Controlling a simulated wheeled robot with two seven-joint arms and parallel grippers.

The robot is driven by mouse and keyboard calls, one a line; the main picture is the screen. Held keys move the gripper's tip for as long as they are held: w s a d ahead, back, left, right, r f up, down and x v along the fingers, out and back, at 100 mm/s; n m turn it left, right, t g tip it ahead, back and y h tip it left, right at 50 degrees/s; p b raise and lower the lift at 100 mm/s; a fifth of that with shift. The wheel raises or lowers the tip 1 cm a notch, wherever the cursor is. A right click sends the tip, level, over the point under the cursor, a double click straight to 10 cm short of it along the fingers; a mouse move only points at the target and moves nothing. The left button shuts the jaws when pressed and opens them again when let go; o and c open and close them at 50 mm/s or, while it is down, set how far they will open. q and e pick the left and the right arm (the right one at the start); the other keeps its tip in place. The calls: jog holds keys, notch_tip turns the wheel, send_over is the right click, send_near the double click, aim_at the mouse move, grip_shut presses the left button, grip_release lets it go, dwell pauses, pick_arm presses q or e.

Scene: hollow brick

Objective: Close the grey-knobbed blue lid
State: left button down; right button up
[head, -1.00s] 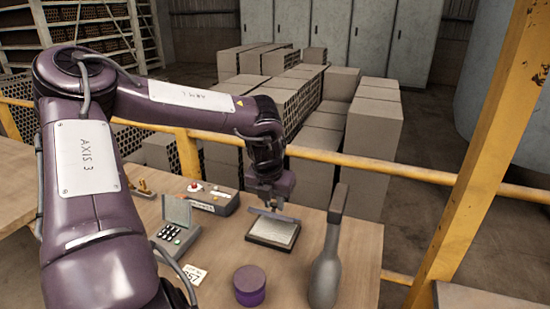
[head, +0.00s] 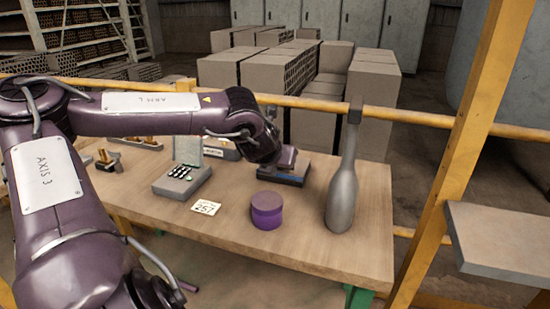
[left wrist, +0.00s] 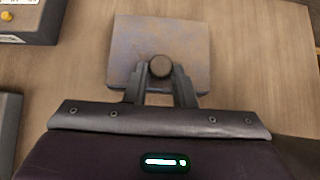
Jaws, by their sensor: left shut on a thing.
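The blue lid (left wrist: 188,40) fills the upper middle of the left wrist view as a worn, blue-brown square panel with a round, dark grey knob (left wrist: 160,66) near its lower edge. The fingers of my left gripper (left wrist: 160,78) are on either side of the knob, shut on it. In the head view my left gripper (head: 287,160) is at the far right part of the table, over the low dark box with the blue edge (head: 280,180). My gripper and wrist partly hide the box, so the lid's exact angle is hard to tell. My right gripper is not seen.
A tall grey bottle-shaped object (head: 342,195) stands close right of the box. A purple jar (head: 267,213) is in front. A keypad device (head: 182,182) with a raised panel, a number card (head: 206,207) and a grey control box (head: 221,150) are to the left.

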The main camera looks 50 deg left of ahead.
pick_arm(q)
jog(key=shift+s+d+f, duration=0.15)
jog(key=shift+s+f, duration=0.05)
jog(key=shift+f, duration=0.25)
jog(key=shift+s+d+f, duration=0.1)
jog(key=shift+s+f, duration=0.05)
jog(key=shift+f, duration=0.25)
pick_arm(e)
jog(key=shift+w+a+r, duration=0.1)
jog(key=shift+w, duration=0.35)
pick_arm(q)
jog(key=c, duration=1.3)
grip_release()
jog(key=shift+s, duration=0.1)
jog(key=shift+o, duration=0.3)
jog(key=shift+d, duration=0.15)
jog(key=shift+r, duration=0.1)
jog(key=v, duration=0.8)
jog(key=shift+w+r+b, duration=0.3)
jog(key=shift+w+r, duration=0.1)
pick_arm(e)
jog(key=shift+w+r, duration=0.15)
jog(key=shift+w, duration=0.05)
